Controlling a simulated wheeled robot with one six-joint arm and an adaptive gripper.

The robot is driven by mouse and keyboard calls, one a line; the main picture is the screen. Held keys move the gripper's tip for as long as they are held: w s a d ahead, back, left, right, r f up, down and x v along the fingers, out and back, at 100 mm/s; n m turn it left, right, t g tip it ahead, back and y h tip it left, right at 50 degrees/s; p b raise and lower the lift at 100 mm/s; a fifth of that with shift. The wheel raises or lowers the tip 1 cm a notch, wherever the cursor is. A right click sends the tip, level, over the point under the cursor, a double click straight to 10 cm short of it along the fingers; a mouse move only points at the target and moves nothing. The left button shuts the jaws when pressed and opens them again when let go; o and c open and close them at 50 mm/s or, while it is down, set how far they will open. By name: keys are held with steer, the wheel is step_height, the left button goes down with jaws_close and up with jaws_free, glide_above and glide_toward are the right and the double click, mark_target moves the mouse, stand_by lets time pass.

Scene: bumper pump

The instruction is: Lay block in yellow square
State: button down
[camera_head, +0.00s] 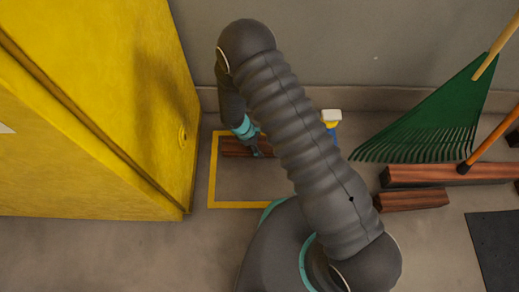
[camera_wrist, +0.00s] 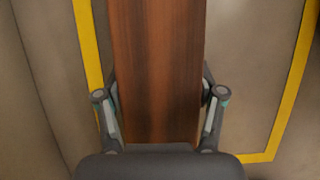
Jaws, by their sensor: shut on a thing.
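The block (camera_wrist: 156,65) is brown wood and fills the middle of the wrist view, lying between my gripper's fingers (camera_wrist: 160,115). My gripper is shut on it, one finger on each side. In the head view the block (camera_head: 232,148) shows inside the yellow square (camera_head: 212,180), near its back edge, with my gripper (camera_head: 252,147) at it. The yellow outline also shows in the wrist view (camera_wrist: 290,95) on both sides of the block. I cannot tell whether the block touches the floor. My arm hides the right part of the square.
A yellow cabinet (camera_head: 90,110) stands left of the square. A spray bottle (camera_head: 331,120) stands near the back wall. At the right are a green rake (camera_head: 440,110), a long wooden beam (camera_head: 440,173), a shorter wood piece (camera_head: 412,199) and a dark mat (camera_head: 495,240).

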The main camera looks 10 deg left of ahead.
steer(key=shift+f, duration=1.6)
steer(key=shift+f+b, duration=0.1)
steer(key=shift+b, duration=0.2)
steer(key=shift+f, duration=0.1)
steer(key=shift+c, duration=0.7)
jaws_free()
steer(key=p+v, duration=0.2)
steer(key=v, duration=1)
steer(key=shift+w+d+r, duration=0.1)
steer(key=shift+r, duration=0.1)
